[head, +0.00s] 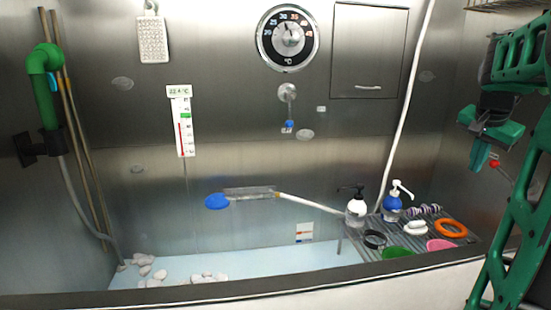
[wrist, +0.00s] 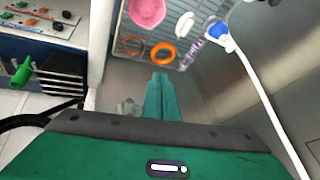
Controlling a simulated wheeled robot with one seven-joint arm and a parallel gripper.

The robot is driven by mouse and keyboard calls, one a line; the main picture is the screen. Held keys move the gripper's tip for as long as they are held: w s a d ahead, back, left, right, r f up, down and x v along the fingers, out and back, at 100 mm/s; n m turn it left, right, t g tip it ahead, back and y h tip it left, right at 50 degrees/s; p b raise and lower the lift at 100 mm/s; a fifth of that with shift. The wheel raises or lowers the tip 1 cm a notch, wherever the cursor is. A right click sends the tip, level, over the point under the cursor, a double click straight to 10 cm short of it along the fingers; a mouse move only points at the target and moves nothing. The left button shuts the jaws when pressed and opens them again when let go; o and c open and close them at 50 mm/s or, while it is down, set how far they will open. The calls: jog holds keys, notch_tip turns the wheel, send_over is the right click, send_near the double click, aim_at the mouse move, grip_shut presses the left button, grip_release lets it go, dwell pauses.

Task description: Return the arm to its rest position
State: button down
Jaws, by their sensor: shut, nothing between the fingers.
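My gripper (head: 479,158) hangs at the right of the head view, its green fingers pointing down. It is apart from the rack and the tub wall. In the wrist view, the green fingers (wrist: 160,90) are together and empty. My green arm runs along the right edge of the head view, bent upward, and part of it is cut off by the frame.
A slatted rack (head: 368,228) at the tub's right holds bottles, an orange ring (head: 450,229) and bowls. The tub's front rim (head: 250,291) crosses below. A blue-headed sprayer (head: 217,201) with a white hose is in the middle. A shelf with tools (wrist: 40,18) shows upper left in the wrist view.

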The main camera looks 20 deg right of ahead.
jog(key=s+a+f+n+y, duration=0.1)
jog(key=s+a+f+n, duration=0.1)
jog(key=a, duration=0.4)
jog(key=s+a+f+n+y, duration=0.1)
jog(key=s+a+f+n, duration=0.1)
jog(key=a+f, duration=0.3)
jog(key=s+a+f+n+g+y, duration=0.1)
jog(key=s+a+f+n, duration=0.1)
jog(key=a, duration=0.6)
jog(key=shift+s+f, duration=0.55)
jog(key=shift+f, duration=0.35)
jog(key=s+a+f+n+g+y, duration=0.1)
jog(key=s+a+f+n+g, duration=0.1)
jog(key=s+a+f+n, duration=0.2)
jog(key=s+a+f, duration=0.3)
jog(key=s+a, duration=0.2)
jog(key=a, duration=0.2)
jog(key=shift+s+f+y, duration=0.25)
jog(key=shift+f+y, duration=0.05)
jog(key=shift+y, duration=0.1)
jog(key=shift+w+f, duration=0.25)
jog(key=shift+w, duration=0.45)
